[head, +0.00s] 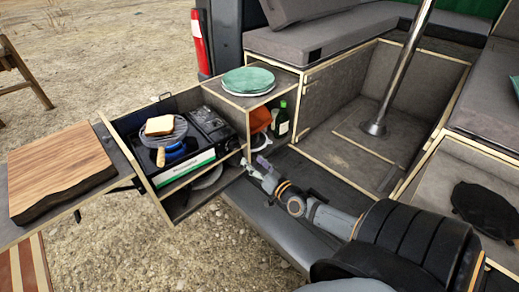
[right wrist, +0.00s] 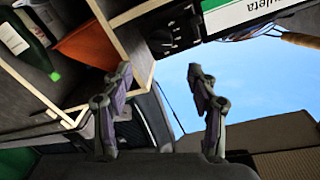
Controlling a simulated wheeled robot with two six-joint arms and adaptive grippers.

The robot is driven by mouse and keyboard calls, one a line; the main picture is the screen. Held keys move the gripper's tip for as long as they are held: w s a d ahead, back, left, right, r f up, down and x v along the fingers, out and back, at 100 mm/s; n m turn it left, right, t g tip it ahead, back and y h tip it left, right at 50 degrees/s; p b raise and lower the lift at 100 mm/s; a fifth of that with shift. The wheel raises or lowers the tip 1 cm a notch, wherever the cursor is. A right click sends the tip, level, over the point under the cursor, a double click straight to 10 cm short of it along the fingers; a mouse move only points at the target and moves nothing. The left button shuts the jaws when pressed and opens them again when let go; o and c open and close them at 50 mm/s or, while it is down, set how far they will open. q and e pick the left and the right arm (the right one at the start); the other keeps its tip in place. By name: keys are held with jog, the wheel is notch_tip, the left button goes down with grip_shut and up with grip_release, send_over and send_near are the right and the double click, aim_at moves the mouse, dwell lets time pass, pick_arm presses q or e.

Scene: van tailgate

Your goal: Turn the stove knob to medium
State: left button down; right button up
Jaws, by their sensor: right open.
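The portable stove (head: 212,127) sits in the pull-out kitchen box, its black burner side at the left and a white-green label along its front. In the right wrist view the stove's black control panel (right wrist: 178,28) is at the top, with a dark round stove knob (right wrist: 160,37) on it; its setting cannot be read. My right gripper (head: 258,168) is open and empty, in front of and to the right of the stove, apart from it. In the right wrist view the open fingers (right wrist: 159,74) point toward the panel. My left gripper is out of view.
Toast (head: 160,125) lies on a round rack over the burner. A cutting board (head: 58,172) is at the left. Green plates (head: 248,80) stand on the shelf above a green bottle (head: 281,120) and an orange item (head: 259,119). Wooden box edges border the stove.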

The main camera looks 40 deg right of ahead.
jog(key=shift+s, duration=1.55)
